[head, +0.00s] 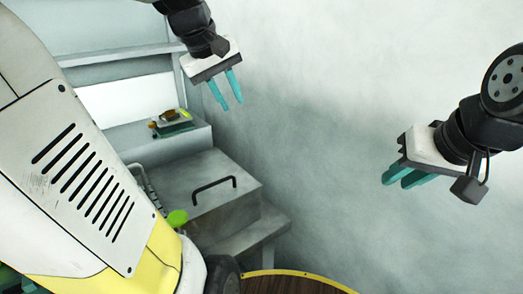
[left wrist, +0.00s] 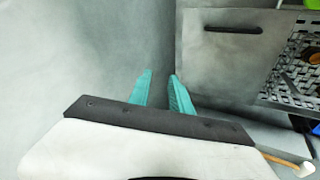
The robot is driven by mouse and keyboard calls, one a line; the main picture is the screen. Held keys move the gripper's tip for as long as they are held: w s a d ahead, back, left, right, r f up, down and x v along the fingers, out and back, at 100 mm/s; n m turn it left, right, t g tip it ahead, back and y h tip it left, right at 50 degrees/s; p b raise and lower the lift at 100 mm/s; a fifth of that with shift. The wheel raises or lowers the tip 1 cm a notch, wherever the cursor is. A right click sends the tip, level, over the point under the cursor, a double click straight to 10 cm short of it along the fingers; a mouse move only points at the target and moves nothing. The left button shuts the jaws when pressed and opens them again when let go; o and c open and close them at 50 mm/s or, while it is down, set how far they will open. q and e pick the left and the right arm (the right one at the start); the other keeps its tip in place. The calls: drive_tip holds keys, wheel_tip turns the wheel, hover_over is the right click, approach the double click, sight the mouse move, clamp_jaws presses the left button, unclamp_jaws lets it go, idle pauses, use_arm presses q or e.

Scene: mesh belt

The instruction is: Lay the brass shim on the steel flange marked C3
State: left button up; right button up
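Neither the brass shim nor the steel flange marked C3 can be made out in these views. My left gripper (head: 231,104) hangs in the air at the upper middle of the head view, its teal fingers apart with nothing between them. In the left wrist view its fingertips (left wrist: 160,74) are also apart and empty, over a plain grey surface. My right gripper (head: 396,183) is in the air at the right of the head view. Its two teal fingers look slightly apart and empty.
A grey box with a black handle (head: 214,187) stands below my left gripper. A perforated metal mesh (left wrist: 297,72) lies beside it, with an orange item on it. Small items sit on a dark tray (head: 178,129) on a ledge behind. A green round thing (head: 177,217) is nearer.

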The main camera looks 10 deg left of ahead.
use_arm(q)
drive_tip(key=s+d+f+m+t, duration=0.1)
drive_tip(key=s+d+f+m, duration=0.7)
drive_tip(key=s, duration=0.3)
drive_tip(key=shift+s, duration=0.25)
